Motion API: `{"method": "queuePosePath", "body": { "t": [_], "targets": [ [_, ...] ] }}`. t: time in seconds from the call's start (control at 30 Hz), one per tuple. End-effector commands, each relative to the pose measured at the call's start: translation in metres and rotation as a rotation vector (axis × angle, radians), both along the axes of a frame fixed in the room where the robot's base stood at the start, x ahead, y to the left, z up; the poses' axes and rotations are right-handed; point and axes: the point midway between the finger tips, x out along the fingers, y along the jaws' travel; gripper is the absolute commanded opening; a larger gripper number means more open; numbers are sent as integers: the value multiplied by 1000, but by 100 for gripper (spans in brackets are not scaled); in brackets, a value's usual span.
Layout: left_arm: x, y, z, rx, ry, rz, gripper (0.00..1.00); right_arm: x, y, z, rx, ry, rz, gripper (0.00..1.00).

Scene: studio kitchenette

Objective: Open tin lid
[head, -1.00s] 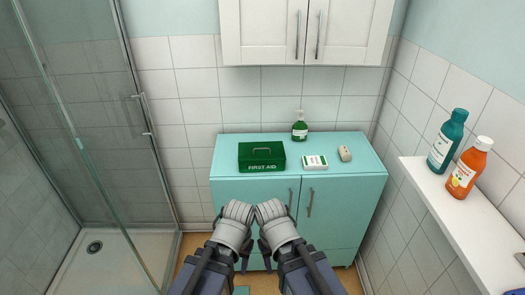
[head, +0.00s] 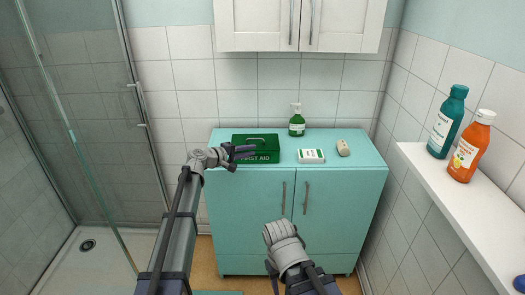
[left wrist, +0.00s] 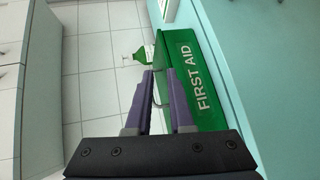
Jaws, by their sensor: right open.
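The green first aid tin (head: 265,157) stands on the teal cabinet, towards its back left. Its lid is down and a thin handle shows on top. My left gripper (head: 254,151) reaches across the tin's left part from the left. In the left wrist view, the tin (left wrist: 198,85) shows to the right, and its handle (left wrist: 157,92) appears between my two spread fingers (left wrist: 161,75). I cannot tell whether they touch it. My right gripper (head: 273,264) is low in front of the cabinet doors, apart from the tin; its fingers are hard to make out.
A green pump bottle (head: 297,125), a white-and-green box (head: 310,156) and a beige object (head: 343,148) stand on the cabinet top (head: 365,170). Glass shower panels are at left. A wall shelf (head: 455,205) with two bottles juts out at right. White wall cupboards hang above.

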Motion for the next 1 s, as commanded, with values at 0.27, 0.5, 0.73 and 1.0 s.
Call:
{"method": "queuePosePath", "body": {
  "t": [0.27,0.5,0.73,1.0],
  "targets": [
    [33,32,13,-125,-10,90,20,0,0,-8,0,0,0,50],
    [36,27,12,-125,-10,89,20,0,0,-9,0,0,0,50],
    [55,10,7,-124,-10,87,20,0,0,-14,0,0,0,50],
    [83,-18,1,-122,-10,86,20,0,0,-20,0,0,0,50]
  ]
}}
